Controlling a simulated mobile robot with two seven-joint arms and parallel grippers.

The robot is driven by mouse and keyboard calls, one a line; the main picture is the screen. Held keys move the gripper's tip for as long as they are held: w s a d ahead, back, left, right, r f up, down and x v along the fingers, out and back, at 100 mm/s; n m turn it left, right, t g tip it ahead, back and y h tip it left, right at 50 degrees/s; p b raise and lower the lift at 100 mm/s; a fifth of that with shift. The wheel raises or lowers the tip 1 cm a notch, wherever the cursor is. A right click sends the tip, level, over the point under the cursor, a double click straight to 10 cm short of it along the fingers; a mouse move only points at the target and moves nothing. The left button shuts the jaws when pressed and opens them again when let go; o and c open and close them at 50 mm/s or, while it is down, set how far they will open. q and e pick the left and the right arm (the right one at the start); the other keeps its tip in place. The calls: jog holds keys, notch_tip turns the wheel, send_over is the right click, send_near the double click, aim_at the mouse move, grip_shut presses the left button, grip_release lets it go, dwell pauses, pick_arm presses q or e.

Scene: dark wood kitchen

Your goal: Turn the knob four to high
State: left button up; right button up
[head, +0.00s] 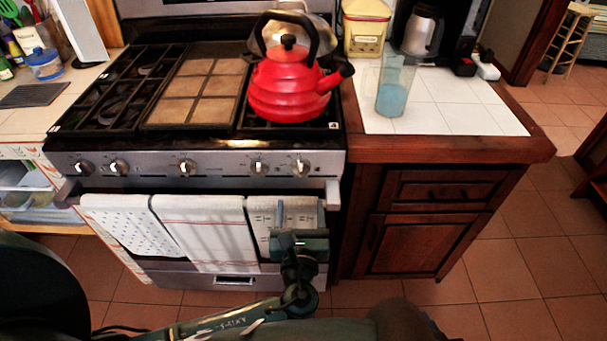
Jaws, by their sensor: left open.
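The stove front (220,167) carries a row of several silver knobs. Counted from the left, knob four (258,167) is the second from the right end. The rightmost knob (300,167) is beside it. Whether knob four is turned is too small to tell. My left gripper (299,216) is open in front of the oven door, fingers pointing up toward the stove. It is below and slightly right of knob four, apart from it, with no knob between its fingers. My right gripper is not in view.
A red kettle (285,88) stands on the right burners. Towels (205,235) hang from the oven handle just below the knobs, behind my left gripper. A glass with blue contents (392,95) stands on the right counter. Tiled floor (510,275) is clear at right.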

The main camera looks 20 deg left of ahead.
aim_at(301, 174)
pick_arm(q)
jog(key=x, duration=1)
jog(key=shift+w, duration=0.25)
jog(key=shift+f, duration=0.1)
jog(key=c, duration=1)
jog(key=shift+o, duration=0.2)
